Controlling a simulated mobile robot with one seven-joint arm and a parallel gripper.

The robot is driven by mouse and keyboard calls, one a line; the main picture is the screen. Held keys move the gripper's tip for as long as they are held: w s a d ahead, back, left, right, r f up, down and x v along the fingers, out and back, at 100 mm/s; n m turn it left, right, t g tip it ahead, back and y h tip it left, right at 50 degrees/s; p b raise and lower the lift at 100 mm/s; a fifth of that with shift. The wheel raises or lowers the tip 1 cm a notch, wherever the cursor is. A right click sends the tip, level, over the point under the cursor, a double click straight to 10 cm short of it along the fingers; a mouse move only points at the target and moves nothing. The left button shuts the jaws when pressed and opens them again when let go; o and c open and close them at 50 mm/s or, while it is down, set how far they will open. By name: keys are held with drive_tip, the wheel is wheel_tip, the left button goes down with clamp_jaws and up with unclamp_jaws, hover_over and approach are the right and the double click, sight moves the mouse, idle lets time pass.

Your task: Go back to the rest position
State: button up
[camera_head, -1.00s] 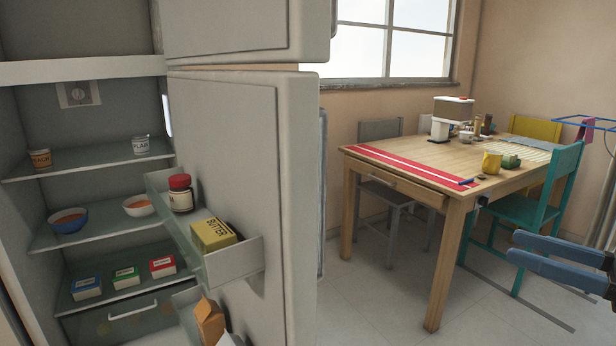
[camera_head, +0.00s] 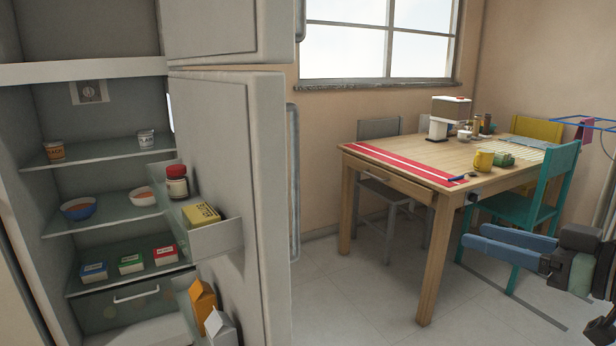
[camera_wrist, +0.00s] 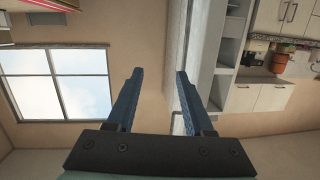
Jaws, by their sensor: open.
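My gripper (camera_head: 483,246) is at the right of the head view, in front of the table and the teal chair. Its two blue fingers point left and are apart, with nothing between them. In the wrist view my gripper (camera_wrist: 157,72) also shows open and empty, its fingers reaching up the picture toward a wall. The fingers touch nothing that I can see.
An open fridge (camera_head: 120,70) stands at the left, its door (camera_head: 222,130) swung out with butter (camera_head: 201,214) and a jar on its shelf. A wooden table (camera_head: 410,160) and teal chair (camera_head: 545,190) stand at the right. Floor between door and table is clear.

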drive_tip(key=w+a+r+m+t+h, duration=0.25)
drive_tip(key=w+a+r+h, duration=0.2)
drive_tip(key=a, duration=0.35)
drive_tip(key=s+a+r+m+t+h, duration=0.2)
drive_tip(key=a+r+t+h, duration=0.15)
drive_tip(key=a+r, duration=0.4)
drive_tip(key=s+a+r+m+t, duration=0.1)
drive_tip(key=s+a+r+t, duration=0.4)
drive_tip(key=s, duration=0.4)
drive_tip(key=s+a+r+t, duration=0.3)
drive_tip(key=s+a+r, duration=0.4)
drive_tip(key=s+r, duration=0.15)
wheel_tip(320, 180, up, 29)
drive_tip(key=p, duration=2.9)
drive_tip(key=shift+w+d+h+p, duration=0.15)
drive_tip(key=shift+d+h+p, duration=0.15)
drive_tip(key=shift+d+p, duration=0.1)
